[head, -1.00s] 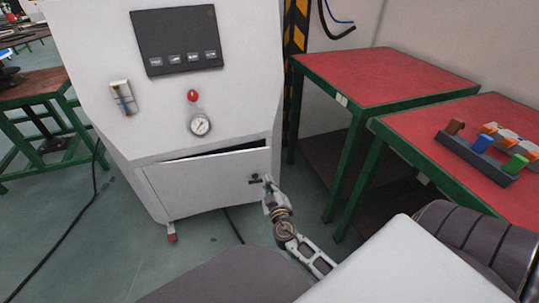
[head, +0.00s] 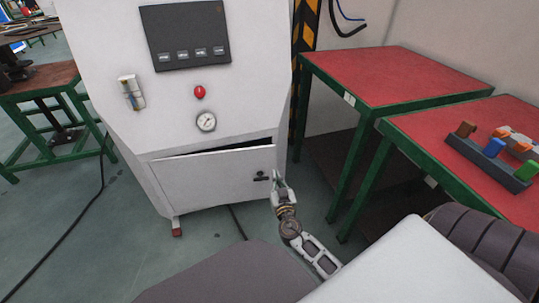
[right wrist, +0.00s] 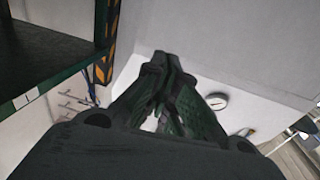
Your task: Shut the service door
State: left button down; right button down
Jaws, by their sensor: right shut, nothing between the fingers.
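The service door (head: 212,180) is a white panel low on the front of the white generator cabinet (head: 110,60). It stands slightly ajar, with a dark gap along its top edge. A small black latch (head: 262,176) sits near its right side. My right gripper (head: 277,176) is shut and empty, just right of the latch by the door's right edge; I cannot tell whether it touches the door. In the right wrist view the shut fingers (right wrist: 162,62) point toward the white cabinet, and the gauge (right wrist: 216,101) shows beyond them. My left gripper is not in view.
Two red-topped green tables (head: 400,75) (head: 405,128) stand on the right, the nearer one holding a tray (head: 482,160) of coloured blocks. A black cable (head: 72,225) lies on the floor at the left. A green-framed bench (head: 45,88) stands at the far left.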

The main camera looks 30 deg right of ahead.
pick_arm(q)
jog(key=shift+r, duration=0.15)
pick_arm(e)
jog(key=shift+w, duration=0.15)
send_near(268, 149)
jog(key=shift+p+x, duration=0.35)
jog(key=shift+x, duration=1.9)
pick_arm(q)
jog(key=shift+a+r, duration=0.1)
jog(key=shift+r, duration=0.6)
pick_arm(e)
jog(key=shift+x, duration=1.35)
jog(key=shift+f, duration=0.1)
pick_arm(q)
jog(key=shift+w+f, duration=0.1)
pick_arm(e)
jog(key=shift+d, duration=0.1)
